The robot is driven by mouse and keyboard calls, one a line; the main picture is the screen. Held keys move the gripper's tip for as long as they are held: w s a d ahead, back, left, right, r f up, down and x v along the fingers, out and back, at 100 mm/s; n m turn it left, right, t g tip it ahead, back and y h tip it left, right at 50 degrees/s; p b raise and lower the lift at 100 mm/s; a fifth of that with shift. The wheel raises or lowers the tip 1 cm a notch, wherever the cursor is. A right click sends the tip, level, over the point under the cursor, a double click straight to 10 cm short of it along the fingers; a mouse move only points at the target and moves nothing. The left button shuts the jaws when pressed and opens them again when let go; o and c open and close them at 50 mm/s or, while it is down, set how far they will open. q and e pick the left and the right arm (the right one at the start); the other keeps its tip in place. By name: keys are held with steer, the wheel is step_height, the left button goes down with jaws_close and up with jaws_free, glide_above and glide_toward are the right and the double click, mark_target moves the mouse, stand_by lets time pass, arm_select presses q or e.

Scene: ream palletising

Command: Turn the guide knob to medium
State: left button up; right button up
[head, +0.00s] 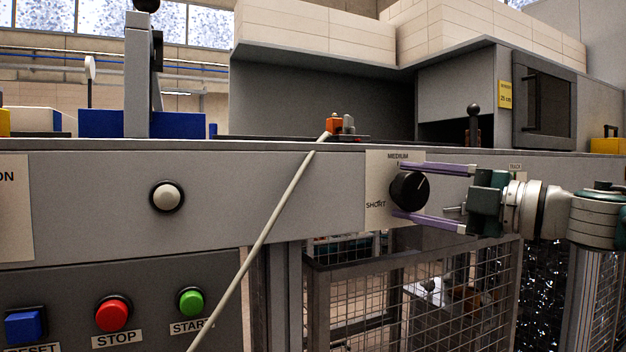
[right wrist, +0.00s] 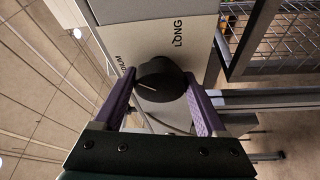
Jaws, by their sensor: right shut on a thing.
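The black guide knob (head: 409,190) sits on a pale plate on the grey machine front. The MEDIUM label (head: 398,156) is above it and the SHORT label (head: 375,204) is at its lower left. The knob's white pointer line points up and to the right in the head view, right of MEDIUM. My right gripper (head: 398,191) comes in from the right, its purple fingers shut on the knob from above and below. The right wrist view shows the knob (right wrist: 160,80) between the fingers and the LONG label (right wrist: 178,32). My left gripper is not in view.
A white button (head: 167,197) is left of the plate. Blue RESET (head: 24,327), red STOP (head: 113,314) and green START (head: 191,301) buttons are on the lower panel. A pale cable (head: 262,235) hangs across the front. Wire mesh (head: 345,285) is below the knob.

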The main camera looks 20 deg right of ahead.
steer(key=n+p, duration=0.1)
steer(key=n, duration=0.1)
steer(key=n+g+p, duration=0.1)
steer(key=n+p, duration=0.1)
steer(key=shift+r+h, duration=0.35)
steer(key=shift+h, duration=0.05)
steer(key=shift+f+n+g+h+p, duration=0.15)
steer(key=shift+n+g+h+p, duration=0.4)
steer(key=shift+n+p, duration=0.8)
steer(key=o, duration=1.3)
steer(key=shift+s, duration=0.1)
steer(key=shift+v, duration=4.85)
